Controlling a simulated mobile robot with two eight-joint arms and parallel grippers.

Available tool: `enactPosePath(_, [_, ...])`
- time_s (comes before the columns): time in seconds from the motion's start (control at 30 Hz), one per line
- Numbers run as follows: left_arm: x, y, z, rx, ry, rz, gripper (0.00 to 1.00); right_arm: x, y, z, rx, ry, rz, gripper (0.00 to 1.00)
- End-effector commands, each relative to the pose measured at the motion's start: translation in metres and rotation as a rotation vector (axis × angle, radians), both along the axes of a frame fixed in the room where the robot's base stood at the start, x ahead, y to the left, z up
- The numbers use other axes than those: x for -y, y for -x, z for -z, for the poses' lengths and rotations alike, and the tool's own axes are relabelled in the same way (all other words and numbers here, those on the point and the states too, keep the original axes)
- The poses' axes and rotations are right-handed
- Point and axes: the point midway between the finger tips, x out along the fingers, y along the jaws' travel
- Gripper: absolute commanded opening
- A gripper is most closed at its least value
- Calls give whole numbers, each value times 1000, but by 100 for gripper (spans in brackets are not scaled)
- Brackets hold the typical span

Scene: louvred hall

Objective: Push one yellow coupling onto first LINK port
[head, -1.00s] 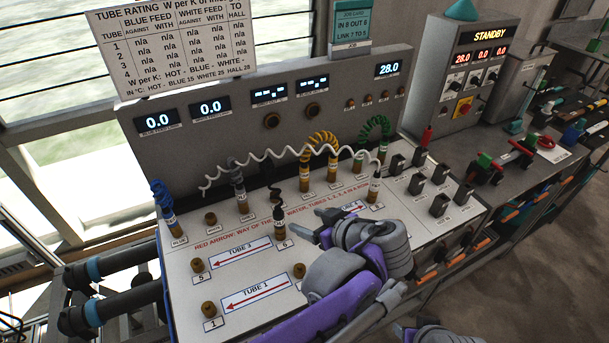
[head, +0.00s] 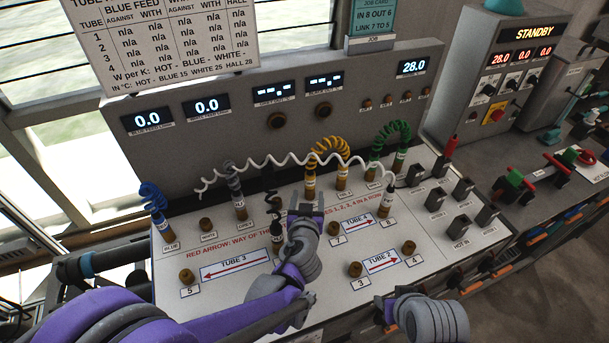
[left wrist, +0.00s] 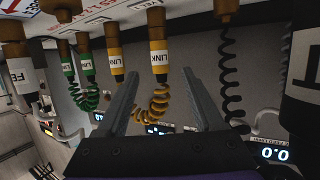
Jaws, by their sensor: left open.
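Two yellow couplings labelled LINK, the left one (head: 309,184) and the right one (head: 341,178), stand upright at the panel's back row, joined by a coiled yellow hose (head: 326,146). They also show in the left wrist view, one (left wrist: 115,62) left of the fingers and one (left wrist: 158,62) in the gap between them. My left gripper (head: 305,200) is open and empty in front of the left yellow coupling. Bare brown ports 7 (head: 338,230) and 5 (head: 187,277) show on the panel. My right gripper (head: 390,305) is low at the front; its jaws are unclear.
A black coupling (head: 277,235) stands just left of my left gripper. A white-hosed coupling (head: 388,200) and green couplings (head: 399,165) stand to the right. The job card (head: 373,18) reads IN 8 OUT 6, LINK 7 TO 5. Switches (head: 462,188) line the right side.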

Motion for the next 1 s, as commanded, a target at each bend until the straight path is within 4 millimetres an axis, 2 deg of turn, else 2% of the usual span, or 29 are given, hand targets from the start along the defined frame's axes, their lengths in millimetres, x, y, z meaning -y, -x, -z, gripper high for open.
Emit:
enactPosePath(0.37, [1, -47, 17, -2, 1, -4, 69, 0, 7, 17, -13, 0, 0, 50])
enactPosePath(0.6, [4, -75, 24, -2, 1, -3, 69, 0, 7, 19, -14, 0, 0, 50])
enactPosePath(0.8, [4, -87, 28, -2, 1, -3, 69, 0, 8, 20, -15, 0, 0, 50])
enactPosePath(1.0, [4, -90, 28, -1, 2, -4, 69, 0, 8, 20, -15, 0, 0, 50])
